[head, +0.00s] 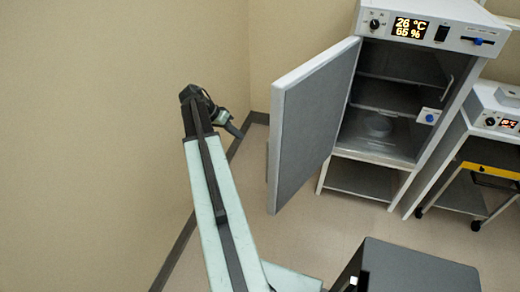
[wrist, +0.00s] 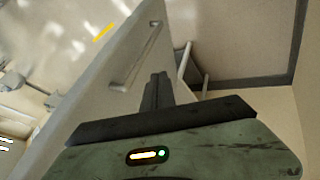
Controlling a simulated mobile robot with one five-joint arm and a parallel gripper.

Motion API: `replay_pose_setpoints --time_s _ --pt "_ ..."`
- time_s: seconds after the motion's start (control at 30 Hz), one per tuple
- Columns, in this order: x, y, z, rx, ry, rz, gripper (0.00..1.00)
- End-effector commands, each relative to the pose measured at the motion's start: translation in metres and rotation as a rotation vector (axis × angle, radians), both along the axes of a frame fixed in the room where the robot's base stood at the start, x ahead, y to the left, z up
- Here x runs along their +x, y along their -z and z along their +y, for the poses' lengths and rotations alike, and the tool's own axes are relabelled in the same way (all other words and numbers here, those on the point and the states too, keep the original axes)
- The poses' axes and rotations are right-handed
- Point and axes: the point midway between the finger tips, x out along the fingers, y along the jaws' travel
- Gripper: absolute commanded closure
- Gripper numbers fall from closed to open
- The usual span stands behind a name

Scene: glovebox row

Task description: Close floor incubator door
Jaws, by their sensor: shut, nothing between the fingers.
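The floor incubator (head: 440,20) stands at the upper right in the head view, with a lit display reading 26 °C and 65 %. Its grey door (head: 312,125) hangs wide open to the left, and the shelves inside are exposed. My gripper (head: 236,130) is left of the door, on its outer side. In the wrist view my gripper (wrist: 157,92) is shut and empty, in front of the door's pale outer face (wrist: 85,105). A long bar handle (wrist: 135,58) shows on that face, just beyond the fingertips. Whether the fingers touch the door I cannot tell.
A second white unit (head: 490,105) on a wheeled stand with a yellow bar is at the right. A dark grey box top (head: 410,270) is at the lower middle. A bare wall (head: 100,120) is close on the left. Open floor (head: 350,215) lies before the incubator.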

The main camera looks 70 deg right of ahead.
Motion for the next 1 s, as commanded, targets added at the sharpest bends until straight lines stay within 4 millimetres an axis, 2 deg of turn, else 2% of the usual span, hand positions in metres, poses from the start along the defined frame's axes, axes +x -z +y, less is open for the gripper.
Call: replay_pose_setpoints --time_s 0.17,0.63,0.7,0.8,1.0 --pt "-0.004 0.01 -0.002 0.0 0.0 -0.001 1.0" --pt "-0.053 0.092 -0.03 0.002 -0.002 -0.001 1.0" --pt "-0.068 0.081 -0.026 0.003 -0.001 -0.001 1.0" --pt "-0.081 0.08 -0.024 0.002 -0.002 -0.002 1.0" --pt "-0.091 0.08 -0.024 0.003 -0.004 -0.001 1.0"
